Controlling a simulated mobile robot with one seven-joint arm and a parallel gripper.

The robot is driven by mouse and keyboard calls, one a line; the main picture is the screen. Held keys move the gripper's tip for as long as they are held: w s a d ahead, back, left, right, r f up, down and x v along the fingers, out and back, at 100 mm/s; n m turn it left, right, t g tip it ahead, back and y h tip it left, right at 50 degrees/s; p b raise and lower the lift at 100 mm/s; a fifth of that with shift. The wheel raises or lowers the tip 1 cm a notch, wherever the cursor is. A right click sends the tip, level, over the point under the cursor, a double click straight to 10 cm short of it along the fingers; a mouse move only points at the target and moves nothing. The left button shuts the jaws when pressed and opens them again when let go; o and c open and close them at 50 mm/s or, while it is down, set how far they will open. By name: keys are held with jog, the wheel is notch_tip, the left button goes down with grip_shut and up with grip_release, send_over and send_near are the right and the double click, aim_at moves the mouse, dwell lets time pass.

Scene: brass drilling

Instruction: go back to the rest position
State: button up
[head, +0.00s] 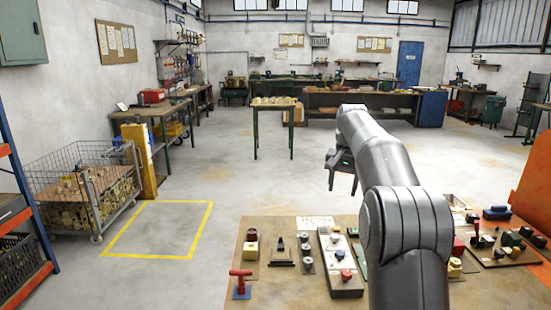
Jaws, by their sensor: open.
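My gripper (343,172) is at the end of my arm, raised above the far edge of the near workbench (285,230) in the head view. Its dark fingers point down and are apart, with nothing seen between them. Part of the gripper and the bench's middle are hidden behind my arm.
More small parts (490,240) crowd the bench right of my arm. An orange panel (535,190) rises at the right edge. A wire cage cart (85,190) stands at the left beside a yellow floor square (160,229). A small table (272,104) stands farther back. The middle floor is clear.

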jog(key=s+a+r+n+t, duration=0.1)
jog(key=s+a+r, duration=0.15)
jog(key=s, duration=0.85)
jog(key=s+a+r+n+t, duration=0.1)
jog(key=s+r, duration=0.2)
jog(key=s, duration=0.7)
jog(key=s+f+n+t, duration=0.1)
jog(key=s+f, duration=0.5)
jog(key=s, duration=0.5)
jog(key=s+a+f+n+t, duration=0.1)
jog(key=s+f, duration=0.5)
jog(key=s, duration=0.5)
jog(key=shift+s+a+n, duration=0.25)
jog(key=shift+s+n, duration=0.05)
